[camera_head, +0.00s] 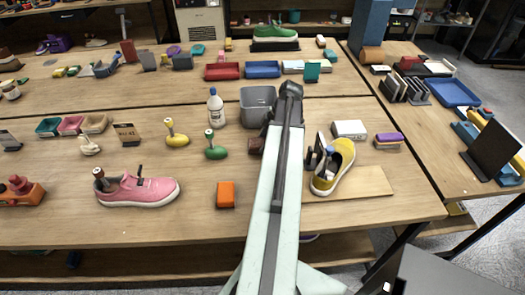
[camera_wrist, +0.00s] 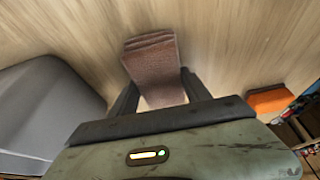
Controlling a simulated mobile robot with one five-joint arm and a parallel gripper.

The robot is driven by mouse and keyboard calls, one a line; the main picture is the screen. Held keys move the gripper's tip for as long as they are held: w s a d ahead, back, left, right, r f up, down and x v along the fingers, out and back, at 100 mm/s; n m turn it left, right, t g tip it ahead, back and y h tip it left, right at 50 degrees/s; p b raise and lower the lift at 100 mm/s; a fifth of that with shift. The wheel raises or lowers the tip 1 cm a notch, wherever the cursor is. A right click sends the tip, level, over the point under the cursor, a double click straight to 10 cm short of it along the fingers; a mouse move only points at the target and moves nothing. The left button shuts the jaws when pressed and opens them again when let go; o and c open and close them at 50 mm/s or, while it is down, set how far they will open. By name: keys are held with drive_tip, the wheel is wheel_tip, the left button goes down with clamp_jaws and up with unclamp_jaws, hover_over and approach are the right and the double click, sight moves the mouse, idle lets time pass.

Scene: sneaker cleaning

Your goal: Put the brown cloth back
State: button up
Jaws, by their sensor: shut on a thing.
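The brown cloth (camera_wrist: 152,62) is a folded, textured piece between the two dark fingers of my gripper (camera_wrist: 158,93) in the wrist view. My gripper is shut on it, and its far end sticks out past the fingertips over bare wood. I cannot tell whether the cloth touches the tabletop. In the head view a small part of the brown cloth (camera_head: 256,146) shows just left of my arm, in front of the grey bin (camera_head: 257,104). My arm hides most of the gripper there.
The grey bin also stands at the left in the wrist view (camera_wrist: 45,105). An orange block (camera_head: 226,195) lies nearer the front. A yellow sneaker (camera_head: 345,160) stands right of my arm, a pink one (camera_head: 150,191) at left. Green (camera_head: 215,153) and yellow (camera_head: 177,141) brushes are left of the cloth.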

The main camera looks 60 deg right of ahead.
drive_tip(key=shift+f, duration=0.3)
drive_tip(key=o, duration=1.2)
drive_tip(key=shift+r, duration=0.1)
drive_tip(key=shift+r+p, duration=0.55)
drive_tip(key=shift+p, duration=0.15)
drive_tip(key=p+v, duration=1)
drive_tip(key=v, duration=0.1)
drive_tip(key=shift+s, duration=0.15)
